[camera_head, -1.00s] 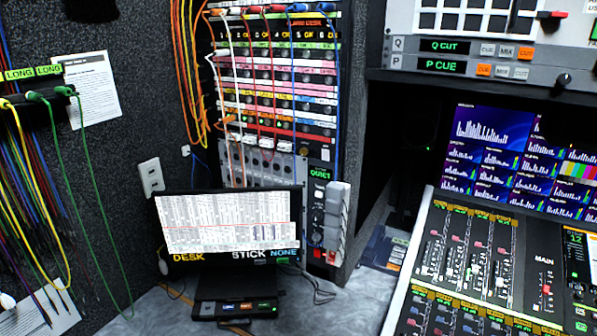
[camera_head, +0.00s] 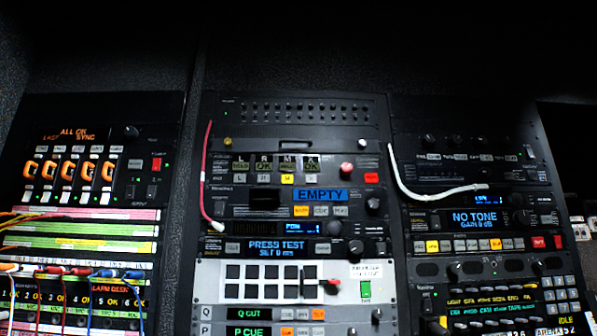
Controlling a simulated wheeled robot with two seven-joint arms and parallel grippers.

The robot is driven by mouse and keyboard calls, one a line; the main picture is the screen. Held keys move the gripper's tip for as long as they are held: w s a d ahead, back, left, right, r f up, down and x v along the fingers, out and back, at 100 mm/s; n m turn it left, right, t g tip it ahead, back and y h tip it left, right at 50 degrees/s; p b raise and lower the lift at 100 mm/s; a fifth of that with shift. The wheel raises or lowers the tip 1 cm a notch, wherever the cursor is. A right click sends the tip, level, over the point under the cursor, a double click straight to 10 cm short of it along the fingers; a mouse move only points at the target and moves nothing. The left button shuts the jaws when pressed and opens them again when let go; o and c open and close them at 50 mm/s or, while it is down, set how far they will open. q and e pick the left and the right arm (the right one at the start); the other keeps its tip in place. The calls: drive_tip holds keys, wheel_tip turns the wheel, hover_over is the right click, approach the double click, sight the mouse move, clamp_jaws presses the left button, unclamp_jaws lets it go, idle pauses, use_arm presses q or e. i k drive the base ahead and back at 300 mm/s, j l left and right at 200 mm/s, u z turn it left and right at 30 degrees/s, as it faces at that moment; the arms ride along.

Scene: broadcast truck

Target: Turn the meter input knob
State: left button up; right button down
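I cannot tell which knob is the meter input knob, as the small labels are unreadable. In the middle rack a unit with L, R, M and X panels (camera_head: 277,163) has a pale pink knob (camera_head: 347,169) at its right. Below it, a unit with a blue EMPTY display (camera_head: 320,195) has a black knob (camera_head: 373,205). Another black knob (camera_head: 356,248) sits right of the PRESS TEST display (camera_head: 277,248). Neither of my grippers is in view.
A red cable (camera_head: 207,180) and a white cable (camera_head: 435,190) hang across the racks. The right rack has a NO TONE display (camera_head: 474,218).

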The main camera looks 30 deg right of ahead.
sight(346, 169)
drive_tip(key=z, duration=1.35)
drive_tip(key=i+j+u, duration=0.25)
drive_tip(key=j, duration=0.2)
